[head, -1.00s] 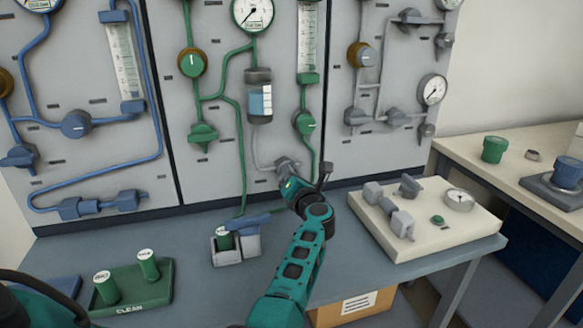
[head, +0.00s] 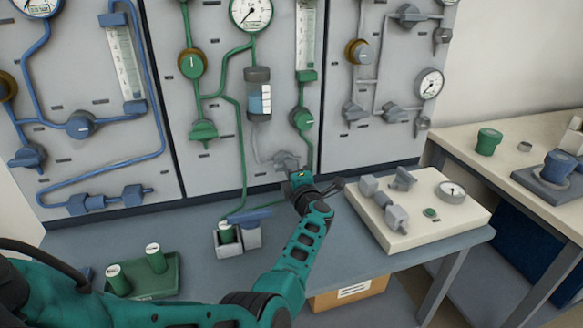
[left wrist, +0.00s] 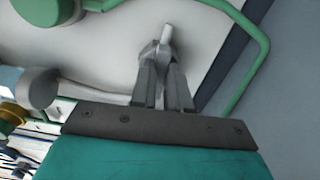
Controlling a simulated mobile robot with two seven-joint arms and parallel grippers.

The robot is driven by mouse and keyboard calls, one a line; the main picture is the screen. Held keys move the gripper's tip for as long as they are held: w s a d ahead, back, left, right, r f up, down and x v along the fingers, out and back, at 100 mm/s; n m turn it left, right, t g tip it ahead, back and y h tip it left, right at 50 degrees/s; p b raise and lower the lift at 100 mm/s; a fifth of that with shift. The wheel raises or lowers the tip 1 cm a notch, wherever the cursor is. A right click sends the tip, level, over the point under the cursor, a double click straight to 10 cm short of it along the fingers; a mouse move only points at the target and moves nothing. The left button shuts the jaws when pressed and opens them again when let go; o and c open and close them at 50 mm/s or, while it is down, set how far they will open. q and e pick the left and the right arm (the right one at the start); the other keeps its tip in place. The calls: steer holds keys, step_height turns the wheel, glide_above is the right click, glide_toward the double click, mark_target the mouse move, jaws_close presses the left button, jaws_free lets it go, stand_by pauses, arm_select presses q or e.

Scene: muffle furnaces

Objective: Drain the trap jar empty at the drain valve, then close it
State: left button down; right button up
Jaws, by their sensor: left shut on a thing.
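The trap jar (head: 258,101) is a clear upright cylinder with a dark grey cap on the middle panel. A pale blue and white band shows on it; I cannot tell label from liquid. A pale tube runs down from it to the grey drain valve (head: 284,159). My left gripper (head: 295,174) is at this valve. In the left wrist view, the gripper (left wrist: 162,92) is shut on the valve's grey handle (left wrist: 166,36), whose tip shows beyond the fingers. The jar's grey lower end (left wrist: 38,88) shows at left there. My right gripper is not in view.
Green pipes (head: 240,150) and a green valve knob (head: 302,118) are close to my left gripper. A small grey holder (head: 228,243) stands below on the bench. A beige block with grey fittings (head: 430,220) is at right, and a green tray (head: 170,278) at left.

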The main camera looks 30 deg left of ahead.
arm_select(q)
steer(key=shift+r+m, duration=0.1)
steer(key=shift+m, duration=0.2)
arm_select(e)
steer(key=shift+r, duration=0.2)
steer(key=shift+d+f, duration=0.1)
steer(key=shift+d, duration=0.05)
arm_select(q)
steer(key=c, duration=1.1)
jaws_free()
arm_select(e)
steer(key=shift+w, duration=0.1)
arm_select(q)
steer(key=shift+d, duration=0.1)
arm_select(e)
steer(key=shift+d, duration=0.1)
